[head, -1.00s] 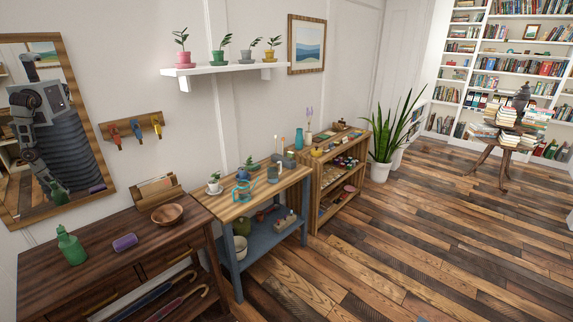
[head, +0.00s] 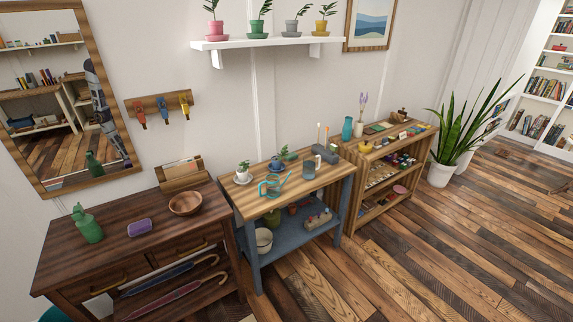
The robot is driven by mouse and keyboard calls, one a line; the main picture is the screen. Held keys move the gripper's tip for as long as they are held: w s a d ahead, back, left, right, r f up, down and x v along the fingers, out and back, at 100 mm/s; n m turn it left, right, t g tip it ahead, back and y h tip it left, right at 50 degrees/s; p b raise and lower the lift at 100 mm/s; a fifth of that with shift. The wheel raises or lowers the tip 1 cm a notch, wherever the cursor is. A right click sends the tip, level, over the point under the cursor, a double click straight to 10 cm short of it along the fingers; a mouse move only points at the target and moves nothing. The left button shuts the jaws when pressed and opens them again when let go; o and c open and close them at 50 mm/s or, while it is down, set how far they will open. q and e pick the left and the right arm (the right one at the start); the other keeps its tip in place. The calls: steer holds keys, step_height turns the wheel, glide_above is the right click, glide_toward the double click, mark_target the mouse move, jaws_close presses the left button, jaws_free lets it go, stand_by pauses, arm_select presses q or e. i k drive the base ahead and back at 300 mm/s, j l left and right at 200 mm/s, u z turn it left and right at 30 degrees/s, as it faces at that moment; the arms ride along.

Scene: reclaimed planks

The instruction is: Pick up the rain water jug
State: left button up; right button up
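No thing in view bears a readable name as the rain water jug. A teal wire-like outline shaped like a watering can (head: 273,184) stands on the wooden top of the blue potting bench (head: 247,209). An olive-green rounded vessel (head: 271,217) sits on the bench's lower shelf, partly hidden by the top. Neither of my grippers is in view.
A purple roll (head: 139,228) and a wooden bowl (head: 185,203) lie on the console. Potted plants, a grey caddy (head: 325,153) and a grey cup (head: 308,171) crowd the bench. A low shelf unit (head: 387,197) adjoins it. The plank floor (head: 400,270) in front is clear.

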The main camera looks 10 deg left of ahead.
mark_target(309, 168)
steer(key=i+l+u, duration=0.25)
steer(key=u, duration=0.2)
steer(key=i+l+u, duration=0.3)
steer(key=u, duration=0.15)
steer(key=i+l+u, duration=0.25)
steer(key=l, duration=0.2)
